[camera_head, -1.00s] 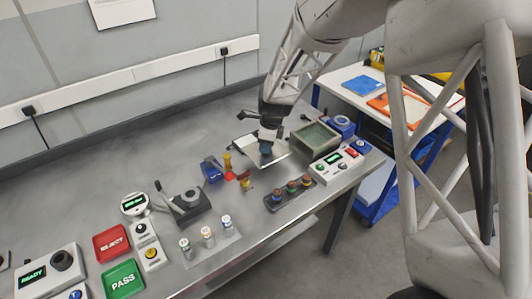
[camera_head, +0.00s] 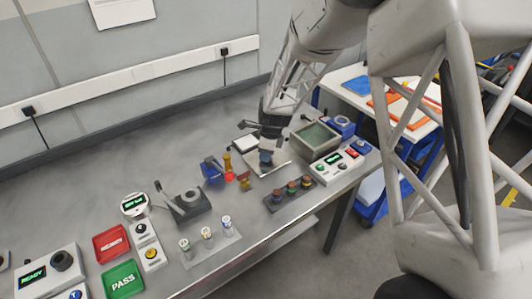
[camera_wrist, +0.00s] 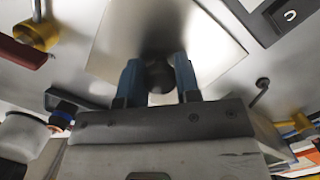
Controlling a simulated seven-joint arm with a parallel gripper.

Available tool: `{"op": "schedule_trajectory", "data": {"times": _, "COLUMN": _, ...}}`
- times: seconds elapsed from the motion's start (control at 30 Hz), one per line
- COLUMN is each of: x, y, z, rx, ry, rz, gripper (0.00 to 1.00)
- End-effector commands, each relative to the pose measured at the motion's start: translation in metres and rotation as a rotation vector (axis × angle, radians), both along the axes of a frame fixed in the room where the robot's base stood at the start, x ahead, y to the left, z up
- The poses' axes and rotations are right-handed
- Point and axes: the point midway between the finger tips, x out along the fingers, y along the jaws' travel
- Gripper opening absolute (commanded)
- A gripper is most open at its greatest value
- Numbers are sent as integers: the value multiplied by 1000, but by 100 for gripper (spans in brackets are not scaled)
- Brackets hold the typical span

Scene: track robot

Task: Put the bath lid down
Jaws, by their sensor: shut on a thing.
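The bath lid is a pale, flat square plate (camera_head: 280,166) in the head view, just left of the bath. In the wrist view the lid (camera_wrist: 115,45) fills the top middle, with a dark round knob at its centre. My gripper (camera_head: 266,157) is shut on this knob; its two blue fingertips (camera_wrist: 158,75) stand either side of it. The bath (camera_head: 316,138) is an open grey box with greenish liquid inside. The lid is low over the bench; I cannot tell whether it touches the surface.
A rack of several coloured plugs (camera_head: 289,193) stands in front of the lid. A button panel (camera_head: 341,163) is at the bath's front. Yellow and red pieces (camera_head: 229,172) and a blue fixture (camera_head: 212,171) stand close left. A small white block (camera_head: 245,145) is behind.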

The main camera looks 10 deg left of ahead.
Motion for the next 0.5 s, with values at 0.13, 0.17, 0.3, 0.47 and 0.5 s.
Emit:
{"op": "schedule_trajectory", "data": {"times": 0.13, "x": 0, "y": 0, "z": 0, "rx": 0, "ry": 0, "rz": 0, "gripper": 5}}
{"op": "schedule_trajectory", "data": {"times": 0.17, "x": 0, "y": 0, "z": -1, "rx": 0, "ry": 0, "rz": 0, "gripper": 5}}
{"op": "schedule_trajectory", "data": {"times": 0.3, "x": 0, "y": 0, "z": -3, "rx": 0, "ry": 0, "rz": 0, "gripper": 35}}
{"op": "schedule_trajectory", "data": {"times": 0.47, "x": 0, "y": 0, "z": -3, "rx": 0, "ry": 0, "rz": 0, "gripper": 56}}
{"op": "schedule_trajectory", "data": {"times": 0.5, "x": 0, "y": 0, "z": -3, "rx": 0, "ry": 0, "rz": 0, "gripper": 56}}
